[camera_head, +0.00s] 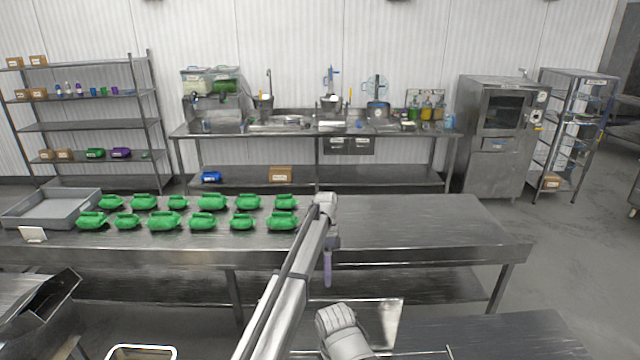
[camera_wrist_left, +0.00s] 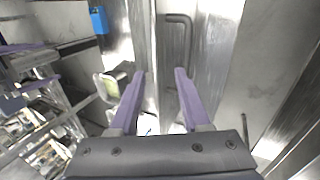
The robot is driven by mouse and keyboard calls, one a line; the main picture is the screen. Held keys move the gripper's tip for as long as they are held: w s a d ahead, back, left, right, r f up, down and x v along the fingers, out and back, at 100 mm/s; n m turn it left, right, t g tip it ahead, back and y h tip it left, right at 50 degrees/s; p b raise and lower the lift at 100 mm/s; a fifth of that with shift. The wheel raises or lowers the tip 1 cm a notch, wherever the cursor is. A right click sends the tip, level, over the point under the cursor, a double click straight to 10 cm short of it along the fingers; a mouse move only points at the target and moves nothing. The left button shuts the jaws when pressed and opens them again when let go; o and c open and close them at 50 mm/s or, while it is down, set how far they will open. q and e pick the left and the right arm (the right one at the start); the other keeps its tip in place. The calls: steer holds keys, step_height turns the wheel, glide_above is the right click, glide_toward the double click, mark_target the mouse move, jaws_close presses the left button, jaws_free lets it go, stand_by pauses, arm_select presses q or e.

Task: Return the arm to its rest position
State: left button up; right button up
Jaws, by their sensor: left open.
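My left arm (camera_head: 290,275) reaches up from the bottom of the head view, over the front of the long steel table (camera_head: 420,222). My left gripper (camera_head: 327,270) hangs down from its end, its purple fingers in front of the table's front edge. In the left wrist view the two purple fingers (camera_wrist_left: 160,80) stand apart with nothing between them. Beyond them is a steel surface with a bent handle (camera_wrist_left: 178,22). My right gripper is not in view.
Several green bundles (camera_head: 212,202) lie in two rows on the table, left of my arm. A grey tray (camera_head: 50,222) stands at the table's left end. The table's right half is bare. A lower steel surface (camera_head: 490,335) is at the bottom right.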

arm_select(q)
steer(key=s+a+f+n+t, duration=0.1)
steer(key=s+a+n+t, duration=0.2)
steer(key=s+a+n, duration=0.85)
steer(key=s+a+f+n+t, duration=0.1)
steer(key=s+a+n+t, duration=0.3)
steer(key=s+a, duration=0.9)
steer(key=s+d+f+b, duration=0.3)
steer(key=d+f+b, duration=0.2)
steer(key=f+b, duration=0.1)
steer(key=s+d+f+m+g+b, duration=0.1)
steer(key=s+d+f+b, duration=0.2)
steer(key=d+f+b, duration=0.2)
steer(key=s+d+f+m+g+y+b, duration=0.1)
steer(key=s+d+f+b, duration=0.2)
steer(key=f+b, duration=0.5)
steer(key=shift+s+d+f+b, duration=0.3)
steer(key=shift+d+f+b, duration=0.15)
steer(key=shift+d, duration=0.45)
steer(key=shift+r, duration=0.1)
